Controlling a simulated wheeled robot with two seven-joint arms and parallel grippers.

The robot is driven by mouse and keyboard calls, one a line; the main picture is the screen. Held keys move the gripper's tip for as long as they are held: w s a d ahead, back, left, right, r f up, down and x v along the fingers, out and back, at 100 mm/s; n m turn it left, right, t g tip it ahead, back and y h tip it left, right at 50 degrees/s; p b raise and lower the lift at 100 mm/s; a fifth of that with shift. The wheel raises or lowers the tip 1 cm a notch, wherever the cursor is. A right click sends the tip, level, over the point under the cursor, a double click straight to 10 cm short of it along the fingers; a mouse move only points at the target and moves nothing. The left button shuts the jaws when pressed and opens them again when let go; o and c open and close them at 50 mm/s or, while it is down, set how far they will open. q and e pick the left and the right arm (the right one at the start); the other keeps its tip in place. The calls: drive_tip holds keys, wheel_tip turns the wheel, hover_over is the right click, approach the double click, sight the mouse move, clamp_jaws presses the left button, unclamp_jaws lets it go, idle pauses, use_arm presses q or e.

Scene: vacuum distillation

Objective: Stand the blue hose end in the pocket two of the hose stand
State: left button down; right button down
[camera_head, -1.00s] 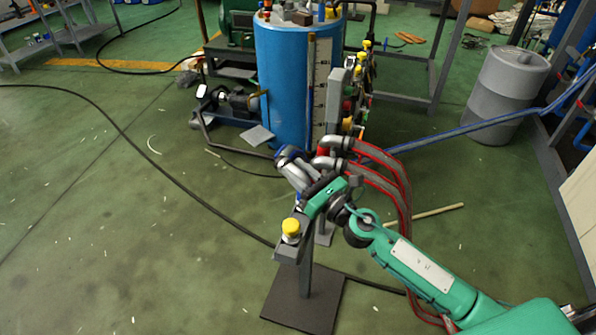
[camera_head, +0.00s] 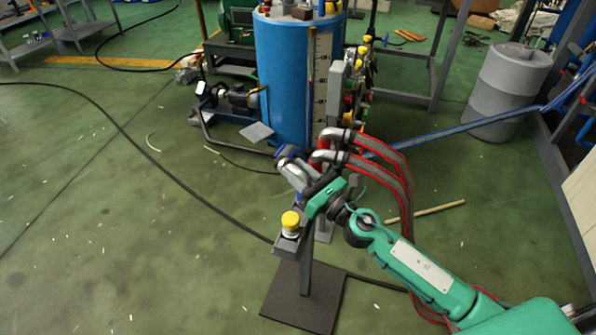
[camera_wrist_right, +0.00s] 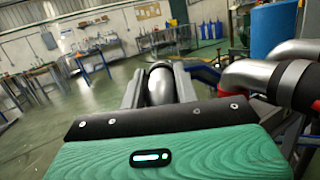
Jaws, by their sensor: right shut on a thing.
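My right gripper (camera_head: 298,170) is shut on the blue hose end, a silver pipe piece with a blue part (camera_head: 287,152) at its top in the head view. In the right wrist view the grey metal pipe (camera_wrist_right: 160,83) sits between the fingers. The hose stand has a dark base plate (camera_head: 302,300), a grey post (camera_head: 306,262) and a top bar partly hidden behind my right gripper and wrist. I cannot make out pocket two or whether the hose end touches the stand. My left gripper is not in view.
Two red hoses with silver elbow ends (camera_head: 340,135) rise close to the right of my gripper. A yellow-capped piece (camera_head: 290,220) is on the stand's near end. A blue tank (camera_head: 283,85) stands behind. A wooden stick (camera_head: 428,211) lies on the floor. The left floor is mostly open.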

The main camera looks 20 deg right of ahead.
drive_tip(key=shift+f, duration=0.1)
drive_tip(key=c, duration=1)
unclamp_jaws()
drive_tip(key=shift+o, duration=0.2)
drive_tip(key=shift+s+d+f, duration=0.2)
drive_tip(key=shift+s, duration=0.2)
drive_tip(key=b+v, duration=0.5)
drive_tip(key=v, duration=0.8)
